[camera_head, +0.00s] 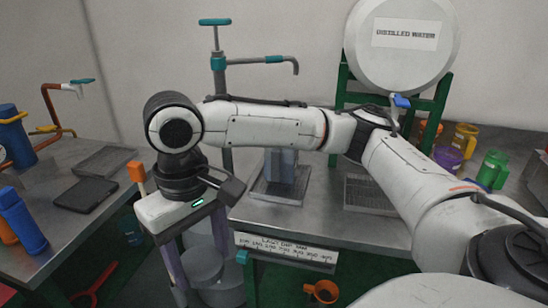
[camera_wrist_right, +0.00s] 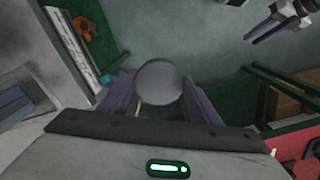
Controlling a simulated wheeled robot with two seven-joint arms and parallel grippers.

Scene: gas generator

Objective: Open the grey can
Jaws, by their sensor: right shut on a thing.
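My right gripper (camera_head: 200,256) points down beside the steel table, its purple fingers on either side of a grey round piece (camera_head: 203,270). A second grey round body, the grey can (camera_head: 224,293), shows just below and to the right. In the right wrist view the flat grey disc (camera_wrist_right: 160,82) sits between the fingertips of my right gripper (camera_wrist_right: 157,84), and the fingers are shut on it. Whether the disc is apart from the can cannot be told. What seems to be my left gripper (camera_wrist_right: 280,20) shows at the top right of the wrist view, its jaws unclear.
The middle table (camera_head: 325,226) holds trays and a blue-grey block (camera_head: 281,165). A white distilled-water tank (camera_head: 400,62) stands behind, with coloured mugs (camera_head: 491,170) at right. The left table (camera_head: 70,220) holds blue bottles (camera_head: 20,220). An orange mug (camera_head: 322,291) is low at front.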

